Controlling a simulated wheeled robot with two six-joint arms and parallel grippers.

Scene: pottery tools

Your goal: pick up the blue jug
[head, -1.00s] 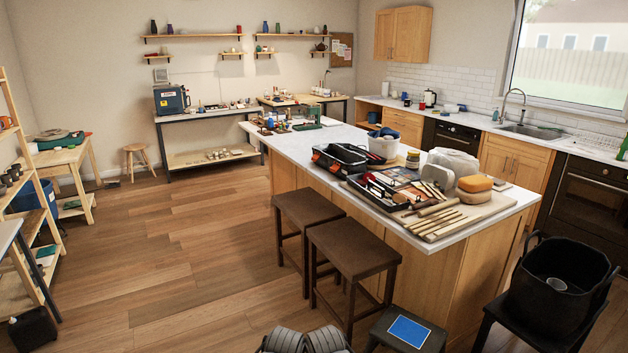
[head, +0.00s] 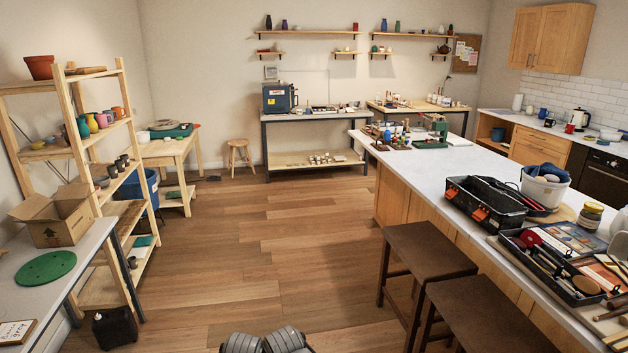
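I cannot tell for sure which thing is the blue jug. A small teal-blue vessel (head: 82,127) stands on the upper middle board of the wooden shelf at the left, beside a yellow-green one; a handle is not clear. A blue vessel (head: 384,25) stands on the right upper wall shelf, and small blue vessels (head: 543,113) stand on the back counter. None is near my body. Neither gripper is in view; only grey parts of mine show at the bottom edge.
The wooden shelf rack (head: 130,190) and a grey-topped table (head: 50,262) with a cardboard box (head: 62,222) stand at the left. The island (head: 470,165) and dark stools (head: 430,250) block the right. The wooden floor (head: 260,230) between is open.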

